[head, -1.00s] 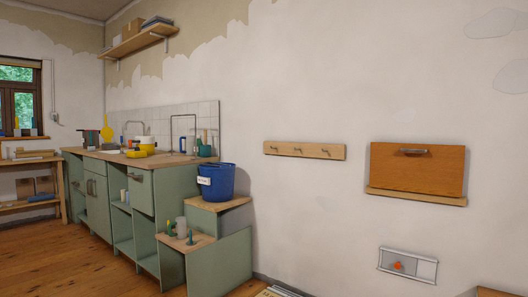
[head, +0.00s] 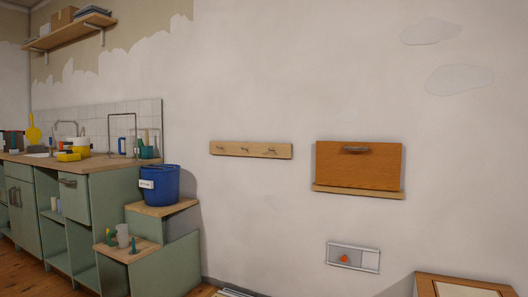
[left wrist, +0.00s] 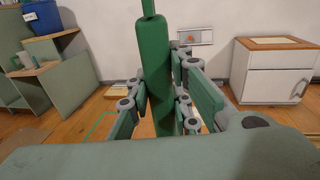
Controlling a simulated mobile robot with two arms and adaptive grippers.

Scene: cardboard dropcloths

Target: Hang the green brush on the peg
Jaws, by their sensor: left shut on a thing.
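The green brush (left wrist: 152,50) stands roughly upright in the left wrist view, a long green body with a thinner top end that leaves the frame. My left gripper (left wrist: 160,80) is shut around it, with a finger on each side. The brush's lower part is partly hidden by my own gripper. In the head view a light wooden rail (head: 232,149) with several small metal pegs (head: 245,150) is fixed to the wall, and no brush hangs on it. Neither gripper shows in the head view, and my right gripper is in no view.
A blue bucket (head: 166,187) stands on a stepped green unit left of the rail. A brown wooden flap (head: 358,170) and a small framed recess (head: 368,259) are on the wall to the right. A white cabinet (left wrist: 270,76) stands below. The wall around the rail is bare.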

